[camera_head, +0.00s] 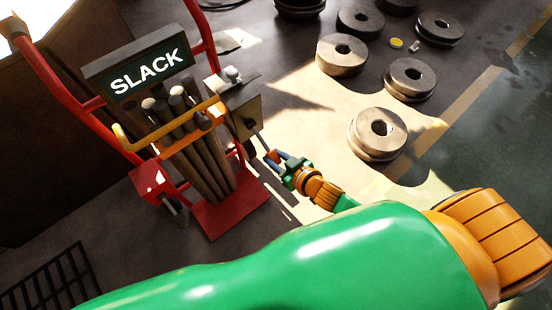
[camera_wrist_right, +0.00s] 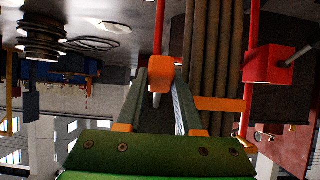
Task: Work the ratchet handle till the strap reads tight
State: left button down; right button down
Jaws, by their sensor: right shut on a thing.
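A red hand truck (camera_head: 228,212) carries an upright bundle of brown bars (camera_head: 205,160), with a yellow-orange strap (camera_head: 190,124) around them. The sign (camera_head: 140,70) above them reads SLACK. A grey metal ratchet plate (camera_head: 243,108) sits at the strap's right end, and the ratchet handle (camera_head: 258,138) slants down to the right from it. My right gripper (camera_head: 276,158) is shut on the handle's outer end. In the right wrist view, the handle's orange grip (camera_wrist_right: 161,68) shows between the fingertips. My left gripper is out of view.
Several metal roller discs (camera_head: 378,134) lie on the floor to the right. A red block (camera_head: 152,182) is on the truck's left side. A black grid (camera_head: 55,283) lies at lower left. My green arm covers the bottom. Sunlit floor beside the gripper is clear.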

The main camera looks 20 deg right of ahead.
dwell(0.3)
jog(key=c, duration=0.6)
grip_release()
jog(key=shift+w, duration=0.1)
jog(key=shift+o, duration=0.2)
